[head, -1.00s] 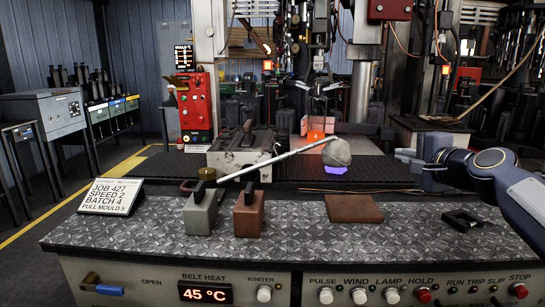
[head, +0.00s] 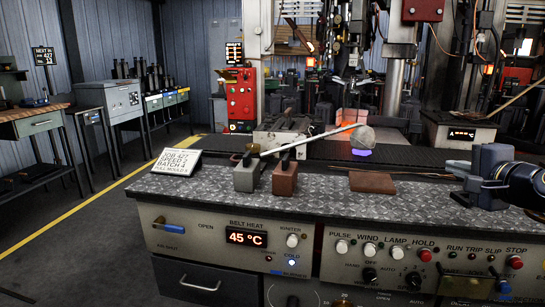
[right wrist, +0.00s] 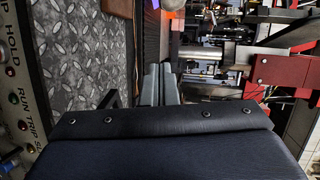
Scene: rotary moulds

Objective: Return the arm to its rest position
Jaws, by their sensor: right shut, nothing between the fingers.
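My right gripper (head: 450,169) reaches in from the right edge in the head view, above the right end of the bench, pointing left. It is shut and empty. Its two grey fingers lie together in the right wrist view (right wrist: 160,84), beside the patterned bench top. My left gripper is not in view.
The metal-topped bench (head: 330,196) carries a grey block (head: 245,178), a reddish block (head: 285,181), a brown plate (head: 371,182) and a job sign (head: 177,163). Open floor shows at left.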

